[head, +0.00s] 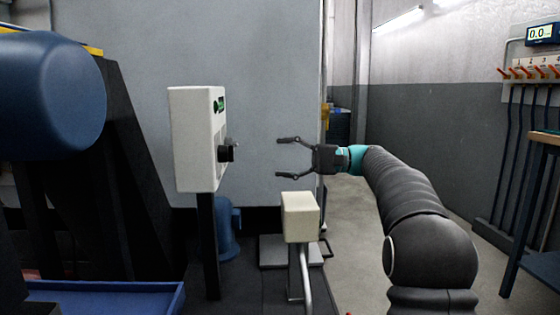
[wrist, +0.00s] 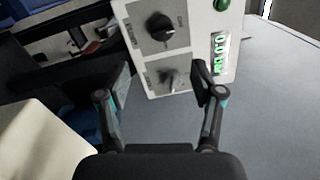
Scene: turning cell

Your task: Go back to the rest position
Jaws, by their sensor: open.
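My gripper (head: 285,158) is open and empty in the middle of the head view, its fingers pointing left. It faces a white control box (head: 192,138) on a dark post, with a gap between the fingertips and the black knob (head: 228,150) on the box's side. In the wrist view my open gripper (wrist: 158,85) shows below the control box (wrist: 193,22).
A beige box on a post (head: 299,216) stands below my gripper. A blue tray (head: 100,296) lies at lower left, under a large blue cylinder (head: 50,95). The floor (head: 350,225) between is partly clear.

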